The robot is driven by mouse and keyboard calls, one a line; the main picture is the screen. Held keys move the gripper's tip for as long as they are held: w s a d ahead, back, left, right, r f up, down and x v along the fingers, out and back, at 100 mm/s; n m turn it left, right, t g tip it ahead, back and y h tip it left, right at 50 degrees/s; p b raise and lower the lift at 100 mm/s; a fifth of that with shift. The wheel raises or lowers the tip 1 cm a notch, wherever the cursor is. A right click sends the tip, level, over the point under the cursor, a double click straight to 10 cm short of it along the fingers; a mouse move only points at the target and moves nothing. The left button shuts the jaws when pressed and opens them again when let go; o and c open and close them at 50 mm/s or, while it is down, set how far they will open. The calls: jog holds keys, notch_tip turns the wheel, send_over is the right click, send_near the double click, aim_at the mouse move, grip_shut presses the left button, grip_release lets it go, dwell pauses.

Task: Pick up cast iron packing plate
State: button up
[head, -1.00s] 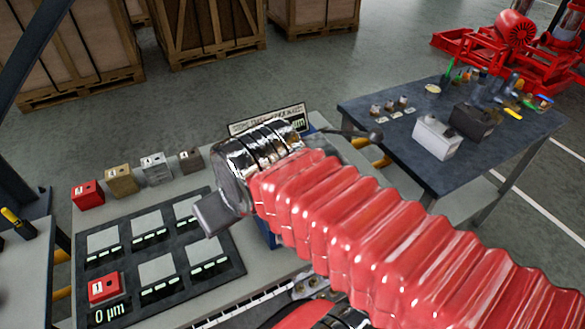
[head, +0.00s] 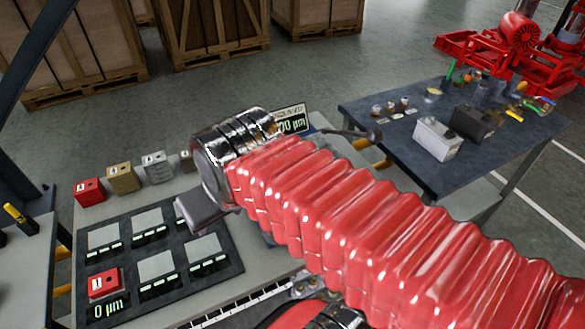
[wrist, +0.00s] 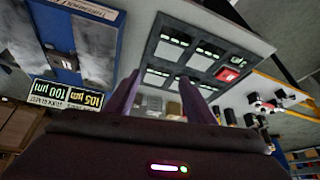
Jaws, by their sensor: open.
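A row of small blocks stands along the back of the left bench: a red one (head: 89,191), a tan one (head: 123,177), a light grey one (head: 157,166) and a dark one (head: 187,160). The dark block, possibly the cast iron plate, is mostly hidden behind my wrist. My gripper (head: 203,209) hangs over the dark panel, to the right of and nearer than the row. In the wrist view my gripper (wrist: 160,78) has its two fingers apart with nothing held. Small blocks (wrist: 173,108) show beyond, between the fingers, too dim to identify.
The dark panel (head: 215,222) has several pale squares with displays; a red block (head: 105,283) sits in its front left square, reading 0 µm. A readout (head: 293,120) stands behind my wrist. Another bench (head: 385,125) on the right holds boxes and tools.

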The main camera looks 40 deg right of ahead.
jog(key=shift+o, duration=1.3)
jog(key=w+d+r+m+g, duration=0.2)
jog(key=w+d+m, duration=0.2)
jog(key=d+m, duration=0.1)
jog(key=shift+w+d+r+m, duration=0.35)
jog(key=shift+w+d+m, duration=0.05)
jog(key=shift+d, duration=0.35)
jog(key=w+d+m+g+y, duration=0.1)
jog(key=w+d+m+y, duration=0.1)
jog(key=d+m, duration=0.5)
jog(key=w+d+f+m+g+y, duration=0.1)
jog(key=d+m, duration=0.6)
jog(key=d, duration=1.3)
jog(key=shift+w+f+m+y, duration=0.15)
jog(key=shift+w+m+y, duration=0.25)
jog(key=shift+y, duration=0.3)
jog(key=shift+x, duration=4.35)
jog(key=shift+s, duration=0.1)
jog(key=shift+s+a+x, duration=0.1)
jog(key=shift+s+x, duration=0.05)
jog(key=shift+x, duration=1.15)
jog(key=shift+s+a+x, duration=0.15)
jog(key=shift+x, duration=1.15)
